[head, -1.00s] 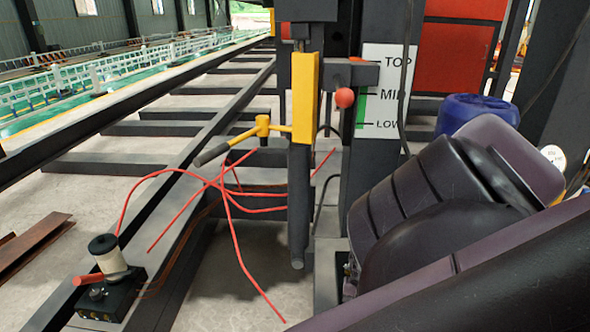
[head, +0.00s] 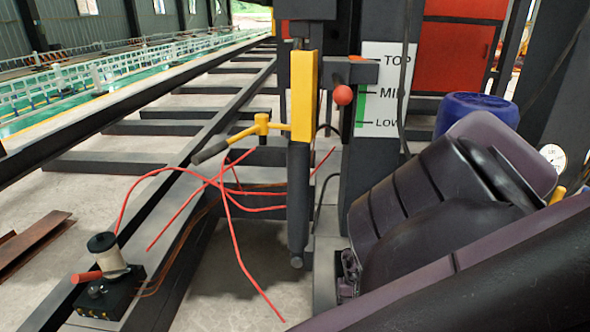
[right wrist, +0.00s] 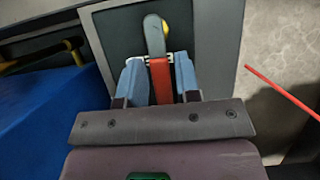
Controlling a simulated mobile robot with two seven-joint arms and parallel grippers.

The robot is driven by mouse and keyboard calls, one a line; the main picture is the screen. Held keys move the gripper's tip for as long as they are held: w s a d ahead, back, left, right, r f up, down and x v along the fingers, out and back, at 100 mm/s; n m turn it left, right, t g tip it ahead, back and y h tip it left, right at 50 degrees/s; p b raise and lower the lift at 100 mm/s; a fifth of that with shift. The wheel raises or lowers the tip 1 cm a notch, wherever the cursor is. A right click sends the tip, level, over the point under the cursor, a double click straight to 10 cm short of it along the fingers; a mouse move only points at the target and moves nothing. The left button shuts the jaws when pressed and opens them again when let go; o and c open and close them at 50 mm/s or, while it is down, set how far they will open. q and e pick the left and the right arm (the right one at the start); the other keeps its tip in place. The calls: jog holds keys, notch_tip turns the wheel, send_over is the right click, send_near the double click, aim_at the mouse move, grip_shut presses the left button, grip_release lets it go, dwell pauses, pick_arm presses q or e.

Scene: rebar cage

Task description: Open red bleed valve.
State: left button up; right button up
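In the right wrist view a red lever (right wrist: 160,82) stands between the two blue fingers of my right gripper (right wrist: 160,74). The fingers flank it closely on both sides; whether both press on it is not clear. A grey rounded piece with a yellow spot (right wrist: 158,36) is just beyond the lever, in front of a dark panel. In the head view my dark right arm fills the lower right and hides its gripper and this lever. My left gripper is not in view.
A dark post with a yellow bracket (head: 303,95) and a red ball knob (head: 343,95) stands mid-view beside a TOP/MID/LOW sign (head: 384,118). Red bent rods (head: 228,197) stick out below. A blue drum (head: 474,113) is behind my arm. A red rod (right wrist: 283,92) lies right in the wrist view.

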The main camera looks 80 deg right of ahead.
jog(key=shift+o, duration=1)
jog(key=shift+d+r, duration=0.1)
jog(key=shift+r, duration=0.1)
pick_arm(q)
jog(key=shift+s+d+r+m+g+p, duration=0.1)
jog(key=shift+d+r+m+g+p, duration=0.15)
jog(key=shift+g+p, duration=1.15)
pick_arm(e)
jog(key=p+v, duration=0.1)
jog(key=v, duration=0.9)
jog(key=shift+r, duration=0.2)
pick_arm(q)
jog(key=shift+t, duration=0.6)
pick_arm(e)
jog(key=shift+d, duration=0.1)
